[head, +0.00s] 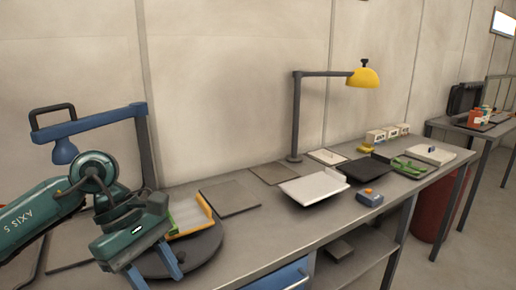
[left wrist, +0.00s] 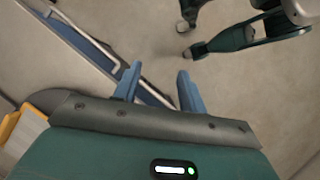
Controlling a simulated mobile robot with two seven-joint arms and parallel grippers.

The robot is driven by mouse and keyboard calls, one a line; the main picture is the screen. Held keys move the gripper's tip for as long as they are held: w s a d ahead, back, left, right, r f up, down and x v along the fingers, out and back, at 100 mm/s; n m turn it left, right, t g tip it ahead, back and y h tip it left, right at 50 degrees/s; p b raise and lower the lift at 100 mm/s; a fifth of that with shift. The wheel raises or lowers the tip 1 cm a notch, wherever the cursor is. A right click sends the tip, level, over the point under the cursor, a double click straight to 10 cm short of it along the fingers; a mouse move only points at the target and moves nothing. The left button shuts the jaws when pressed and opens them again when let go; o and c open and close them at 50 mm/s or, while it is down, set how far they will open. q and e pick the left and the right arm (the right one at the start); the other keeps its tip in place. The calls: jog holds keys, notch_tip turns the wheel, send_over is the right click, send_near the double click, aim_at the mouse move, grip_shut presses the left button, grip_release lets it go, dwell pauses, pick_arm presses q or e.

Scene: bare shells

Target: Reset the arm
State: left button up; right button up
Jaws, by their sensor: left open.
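My left arm comes in from the left in the head view, dark green with grey joints. My left gripper (head: 154,272) points down near the front edge of the grey workbench (head: 265,232), in front of the dark round base (head: 205,250). Its two blue fingers are apart with nothing between them. In the left wrist view the open left gripper (left wrist: 158,82) shows bare floor and a bench edge beyond its fingers. My right gripper is in neither view.
A yellow-edged tray (head: 190,216) lies close by the left gripper. A blue lamp-like arm (head: 88,124) stands behind my arm. A white tray (head: 314,187), a black tray (head: 362,169) and a yellow lamp (head: 363,78) are farther right. The bench front middle is clear.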

pick_arm(q)
jog(key=s+d+r+n+t+h, duration=0.1)
jog(key=s+d+n+h, duration=0.1)
jog(key=d+n+h, duration=0.6)
jog(key=s+d+r+n+t+h, duration=0.1)
jog(key=s+d+r+n+h, duration=0.1)
jog(key=d+n+h, duration=0.6)
jog(key=w+a+f+n+t+y, duration=0.1)
jog(key=a+f+n+t+y, duration=0.4)
jog(key=n, duration=0.6)
jog(key=w+a+f+n+t+y, duration=0.2)
jog(key=f+n+t+y, duration=0.35)
jog(key=n, duration=0.55)
jog(key=w+a+f+n+t+y, duration=0.1)
jog(key=a+f+n+t+y, duration=0.2)
jog(key=f+n+t, duration=0.6)
jog(key=s+a+f+n+g+y, duration=0.4)
jog(key=s+f+n+g, duration=0.4)
jog(key=f, duration=0.5)
jog(key=s+n+p, duration=0.1)
jog(key=s+n, duration=0.1)
jog(key=s, duration=0.1)
jog(key=shift+a+g, duration=0.3)
jog(key=shift+g, duration=0.05)
